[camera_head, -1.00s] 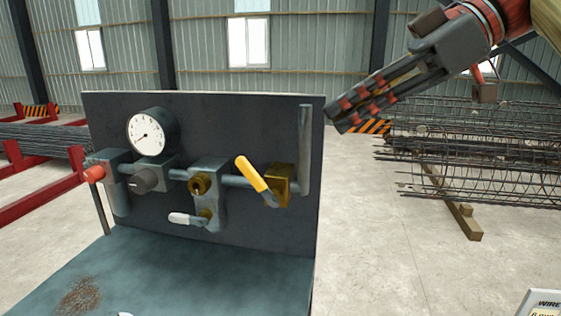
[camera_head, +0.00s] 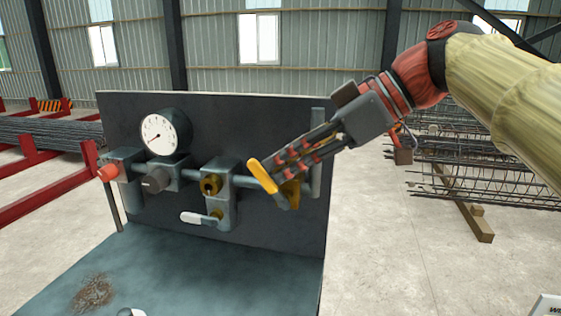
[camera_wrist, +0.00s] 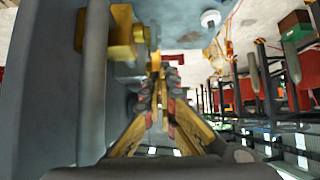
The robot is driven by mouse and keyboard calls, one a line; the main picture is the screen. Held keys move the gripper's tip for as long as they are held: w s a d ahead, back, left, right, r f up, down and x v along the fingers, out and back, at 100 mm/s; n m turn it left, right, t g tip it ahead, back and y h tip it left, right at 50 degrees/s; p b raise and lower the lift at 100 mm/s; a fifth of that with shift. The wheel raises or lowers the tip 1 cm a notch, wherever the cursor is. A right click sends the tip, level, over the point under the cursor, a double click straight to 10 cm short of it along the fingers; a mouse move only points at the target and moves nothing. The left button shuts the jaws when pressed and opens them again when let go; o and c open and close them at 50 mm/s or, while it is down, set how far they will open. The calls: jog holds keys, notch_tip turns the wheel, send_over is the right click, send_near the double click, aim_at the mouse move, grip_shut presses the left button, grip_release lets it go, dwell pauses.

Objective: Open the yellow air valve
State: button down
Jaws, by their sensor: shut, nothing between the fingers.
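The yellow valve handle (camera_head: 262,176) slants from upper left to lower right on its brass valve body (camera_head: 290,193), at the right end of the pipe run on the dark panel. My gripper (camera_head: 283,166) is shut and empty, its fingertips just right of the handle's upper part in the head view. Whether they touch the handle cannot be told. In the wrist view the shut fingertips (camera_wrist: 163,75) are near the brass body (camera_wrist: 122,38), with a small yellow piece (camera_wrist: 155,60) just beyond them. The fingers partly hide the valve body in the head view.
A vertical grey pipe (camera_head: 316,150) stands close to my gripper on the right. Rebar cages (camera_head: 470,175) lie farther right.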

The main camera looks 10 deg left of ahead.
jog(key=shift+a+f, duration=0.2)
jog(key=shift+a+h+p, duration=0.45)
jog(key=shift+a+h, duration=0.05)
jog(key=shift+h, duration=0.3)
dwell(0.3)
jog(key=shift+a, duration=0.15)
jog(key=shift+h, duration=0.7)
jog(key=shift+w+a+f, duration=0.15)
jog(key=shift+a+f, duration=0.6)
jog(key=shift+a, duration=0.3)
jog(key=shift+w+a+f, duration=0.1)
jog(key=shift+a+f, duration=0.6)
jog(key=shift+a, duration=0.3)
jog(key=shift+d, duration=0.15)
